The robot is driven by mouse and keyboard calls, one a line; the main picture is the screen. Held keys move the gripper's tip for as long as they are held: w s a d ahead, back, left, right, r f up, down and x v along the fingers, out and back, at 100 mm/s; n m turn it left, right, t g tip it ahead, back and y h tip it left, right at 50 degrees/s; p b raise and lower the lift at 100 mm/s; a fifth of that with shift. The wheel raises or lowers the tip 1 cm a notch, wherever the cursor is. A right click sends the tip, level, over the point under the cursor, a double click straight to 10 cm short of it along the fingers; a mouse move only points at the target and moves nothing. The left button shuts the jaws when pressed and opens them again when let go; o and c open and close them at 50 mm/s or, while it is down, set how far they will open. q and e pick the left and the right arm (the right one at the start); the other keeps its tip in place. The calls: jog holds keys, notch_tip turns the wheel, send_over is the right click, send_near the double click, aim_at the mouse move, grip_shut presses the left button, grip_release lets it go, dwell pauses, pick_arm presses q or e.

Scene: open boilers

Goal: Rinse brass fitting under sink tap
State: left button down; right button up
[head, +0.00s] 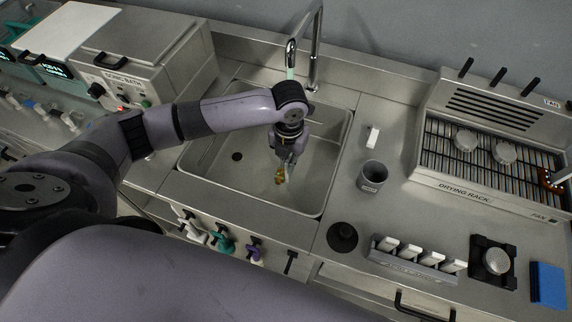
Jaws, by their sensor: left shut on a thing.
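The brass fitting (280,177) is a small gold-coloured piece held low over the sink basin. My left gripper (286,167) points down inside the sink area and is shut on the brass fitting. The steel sink (222,182) has a dark drain at its left side. The curved chrome tap (317,50) stands at the back of the sink, behind my left gripper. A pale stretch shows below its spout, partly hidden by my arm, so I cannot tell whether it is water. My right gripper is not in view.
A sonic bath (150,60) stands left of the sink. Right of it are a grey cup (372,176), a round black piece (342,237) and a drying rack (465,180). A white block holder (415,258) and a blue pad (548,285) sit at the front right.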

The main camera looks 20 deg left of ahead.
pick_arm(q)
jog(key=shift+w+a+f+b, duration=0.1)
jog(key=shift+w+f+b, duration=0.25)
jog(key=shift+w, duration=0.55)
jog(key=shift+w+f+b, duration=0.15)
jog(key=shift+w+b, duration=0.25)
jog(key=shift+w, duration=0.45)
jog(key=shift+w+a+f+b, duration=0.1)
jog(key=shift+w+f+b, duration=0.25)
jog(key=shift+w, duration=0.55)
jog(key=shift+r, duration=0.1)
dwell(2.6)
jog(key=shift+s+p, duration=3.05)
jog(key=shift+s, duration=0.7)
notch_tip(320, 180, up, 12)
jog(key=p, duration=0.8)
jog(key=shift+d, duration=0.25)
